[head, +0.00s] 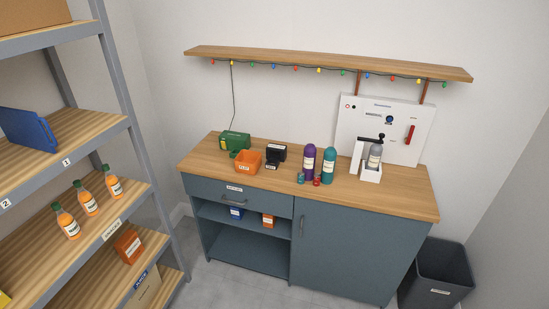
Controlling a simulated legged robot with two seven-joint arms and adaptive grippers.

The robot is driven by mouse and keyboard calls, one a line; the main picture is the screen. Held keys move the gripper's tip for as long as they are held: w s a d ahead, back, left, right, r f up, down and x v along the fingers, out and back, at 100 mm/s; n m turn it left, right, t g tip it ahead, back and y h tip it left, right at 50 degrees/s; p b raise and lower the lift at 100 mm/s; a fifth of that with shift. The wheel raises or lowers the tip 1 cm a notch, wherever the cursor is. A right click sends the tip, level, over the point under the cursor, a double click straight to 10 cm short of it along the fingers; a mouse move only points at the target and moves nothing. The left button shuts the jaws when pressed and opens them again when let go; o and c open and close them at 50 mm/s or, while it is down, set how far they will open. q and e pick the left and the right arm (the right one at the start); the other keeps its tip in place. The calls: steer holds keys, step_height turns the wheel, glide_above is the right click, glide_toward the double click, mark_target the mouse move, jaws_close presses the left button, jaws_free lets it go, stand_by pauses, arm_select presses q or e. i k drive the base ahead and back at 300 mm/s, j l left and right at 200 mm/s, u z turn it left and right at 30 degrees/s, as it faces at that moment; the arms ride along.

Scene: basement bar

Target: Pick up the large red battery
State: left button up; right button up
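I cannot make out a large red battery for certain. A small red object (317,181) stands on the wooden countertop (400,199), at the foot of a teal cylinder (328,166). A small teal object (301,178) is beside it, at the foot of a purple cylinder (309,162). These small objects are too small to identify. A red upright piece (409,134) is on the white wall panel (350,128). Neither of my grippers is in view.
A grey-capped cylinder (375,157) sits in a white holder (371,174). An orange bin (248,162), green device (235,141) and black device (275,155) are on the counter's left. A shelf rack (129,75) stands left, a dark bin (440,270) right. Grey floor shows in front.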

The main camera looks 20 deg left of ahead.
mark_target(317, 180)
steer(key=i+l+u, duration=0.2)
steer(key=i+l, duration=0.2)
steer(key=l, duration=0.2)
steer(key=i+l+u, duration=0.1)
steer(key=l, duration=0.2)
steer(key=i+l+u, duration=0.1)
steer(key=l, duration=0.25)
steer(key=i, duration=0.1)
